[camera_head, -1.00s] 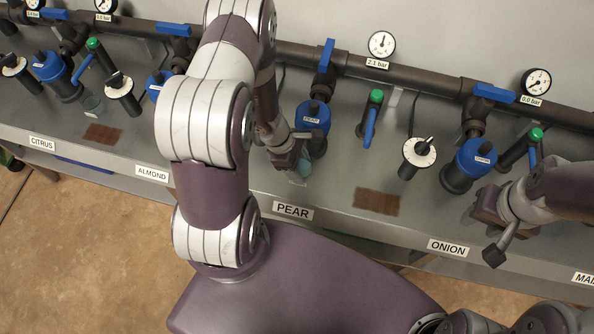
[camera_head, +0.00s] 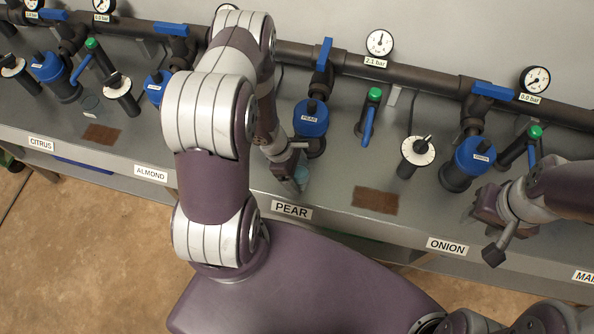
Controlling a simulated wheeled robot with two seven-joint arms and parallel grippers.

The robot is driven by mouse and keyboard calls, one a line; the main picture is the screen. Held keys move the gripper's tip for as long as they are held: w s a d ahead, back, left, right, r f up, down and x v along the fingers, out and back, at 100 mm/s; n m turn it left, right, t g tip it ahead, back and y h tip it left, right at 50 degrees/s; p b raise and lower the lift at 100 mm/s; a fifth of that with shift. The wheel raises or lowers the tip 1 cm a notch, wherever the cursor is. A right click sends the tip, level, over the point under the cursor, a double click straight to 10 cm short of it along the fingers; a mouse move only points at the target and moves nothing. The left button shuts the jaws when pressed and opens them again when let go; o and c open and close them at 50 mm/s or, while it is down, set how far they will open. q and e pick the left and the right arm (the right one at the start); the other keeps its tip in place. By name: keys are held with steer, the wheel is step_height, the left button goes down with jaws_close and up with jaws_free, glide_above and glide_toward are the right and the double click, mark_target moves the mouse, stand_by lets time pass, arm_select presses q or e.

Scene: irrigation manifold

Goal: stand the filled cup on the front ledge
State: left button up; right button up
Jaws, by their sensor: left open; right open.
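A small clear cup with bluish contents (camera_head: 301,177) stands on the grey bench behind the PEAR label (camera_head: 291,209), close to the front ledge (camera_head: 330,208). My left gripper (camera_head: 290,168) is open at the cup, on its left side. It partly hides the cup, and I cannot tell whether a finger touches it. My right gripper (camera_head: 488,228) is open and empty near the bench front, above the ONION label (camera_head: 447,246).
The blue PEAR filter (camera_head: 311,118) stands behind the cup, with a green-topped blue-handled valve (camera_head: 368,115) to its right. A brown mat (camera_head: 376,200) lies to the cup's right. A dial (camera_head: 418,151) stands behind the mat.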

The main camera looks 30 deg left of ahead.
arm_select(q)
steer(key=shift+r+p, duration=0.4)
steer(key=w+p+v, duration=0.1)
steer(key=v, duration=1.1)
steer(key=s+d+r+m+y, duration=0.2)
steer(key=d+r+m, duration=0.1)
steer(key=r+m, duration=0.5)
steer(key=s+d+r+m+y, duration=0.2)
steer(key=d+r+m, duration=0.2)
steer(key=r+m, duration=0.4)
steer(key=m, duration=0.4)
steer(key=shift+s+m, duration=0.25)
steer(key=shift+m, duration=0.15)
steer(key=shift+w+d, duration=0.1)
steer(key=shift+w, duration=0.05)
steer(key=shift+r, duration=0.1)
